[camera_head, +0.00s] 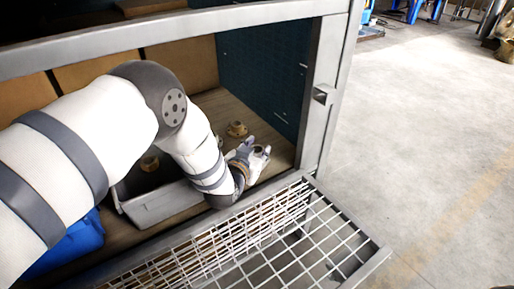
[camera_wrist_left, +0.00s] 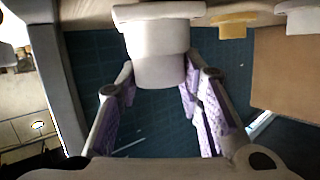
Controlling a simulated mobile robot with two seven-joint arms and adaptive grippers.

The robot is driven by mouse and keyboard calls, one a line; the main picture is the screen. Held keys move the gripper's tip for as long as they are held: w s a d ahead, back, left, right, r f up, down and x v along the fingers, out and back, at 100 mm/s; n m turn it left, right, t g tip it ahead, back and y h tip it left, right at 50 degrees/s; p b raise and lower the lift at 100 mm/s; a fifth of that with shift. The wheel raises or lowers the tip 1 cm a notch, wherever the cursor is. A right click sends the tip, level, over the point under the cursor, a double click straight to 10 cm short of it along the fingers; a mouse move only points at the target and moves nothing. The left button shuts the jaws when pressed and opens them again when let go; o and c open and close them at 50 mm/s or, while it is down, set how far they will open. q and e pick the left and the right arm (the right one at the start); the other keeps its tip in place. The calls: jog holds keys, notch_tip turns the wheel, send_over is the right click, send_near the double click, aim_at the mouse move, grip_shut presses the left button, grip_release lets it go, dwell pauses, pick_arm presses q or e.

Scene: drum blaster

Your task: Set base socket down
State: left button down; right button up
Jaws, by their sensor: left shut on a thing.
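My left gripper (camera_head: 250,157) is inside the metal cabinet, low over its wooden floor (camera_head: 280,168) near the front right corner. It is shut on the base socket, a pale stepped cylinder with a wider rim (camera_wrist_left: 158,60), seen between the purple-padded fingers in the left wrist view. In the head view the fingers partly hide the socket (camera_head: 260,150). Its wide end is close to the wooden surface at the top of the wrist view; I cannot tell whether it touches. My right gripper is not in view.
A tan socket-like part (camera_head: 237,129) stands on the cabinet floor behind the gripper. Another (camera_head: 149,163) is by the grey bin (camera_head: 160,207), left of my forearm. A blue container (camera_head: 72,246) is at lower left. The wire-mesh door (camera_head: 320,235) lies folded down in front.

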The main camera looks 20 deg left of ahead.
pick_arm(q)
jog(key=c, duration=1.1)
grip_release()
jog(key=shift+f, duration=0.1)
jog(key=shift+s+r+p, duration=0.25)
jog(key=shift+r+p, duration=0.3)
jog(key=shift+r, duration=0.05)
jog(key=shift+s+r+p, duration=0.2)
jog(key=shift+r+p, duration=0.3)
jog(key=shift+r, duration=0.05)
jog(key=p+v, duration=0.1)
jog(key=v, duration=0.1)
jog(key=p+v, duration=0.4)
jog(key=shift+s+f, duration=0.35)
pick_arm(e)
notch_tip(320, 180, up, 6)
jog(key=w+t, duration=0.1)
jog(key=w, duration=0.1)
